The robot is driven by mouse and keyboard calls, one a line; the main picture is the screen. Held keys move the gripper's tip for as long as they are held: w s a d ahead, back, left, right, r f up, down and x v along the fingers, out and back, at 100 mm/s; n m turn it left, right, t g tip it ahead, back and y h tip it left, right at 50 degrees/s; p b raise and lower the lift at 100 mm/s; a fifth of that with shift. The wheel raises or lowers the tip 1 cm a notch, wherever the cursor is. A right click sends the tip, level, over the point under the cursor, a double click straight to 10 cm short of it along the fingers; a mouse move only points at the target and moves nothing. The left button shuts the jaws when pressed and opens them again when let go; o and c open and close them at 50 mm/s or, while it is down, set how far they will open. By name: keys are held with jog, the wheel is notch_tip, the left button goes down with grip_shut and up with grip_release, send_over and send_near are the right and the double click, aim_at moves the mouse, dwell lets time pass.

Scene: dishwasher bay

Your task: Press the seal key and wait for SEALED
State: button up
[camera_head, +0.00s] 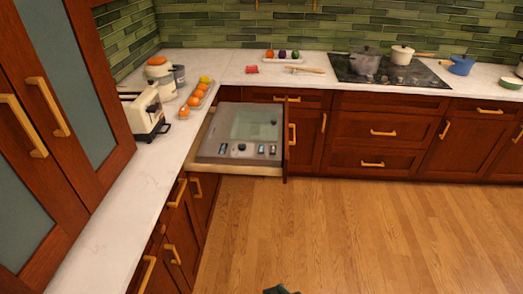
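A grey sealer unit (210,143) with a pale glass-like lid (255,124) sits in a pulled-out drawer (238,170) at the inner corner of the counter. Along its front edge is a row of small controls: a dark key (222,149) at left, a round knob (241,147), and two dark rectangles (261,149) at right. Their labels and any display text are too small to read. A dark piece of what seems to be my gripper (281,290) shows at the bottom edge, far from the drawer. Its fingers cannot be made out.
Tall cabinets (65,90) fill the left side. A cooktop (388,72) with pots is at the back. The wooden floor (340,235) before the drawer is clear.

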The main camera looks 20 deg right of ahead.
grip_shut()
dwell(1.2)
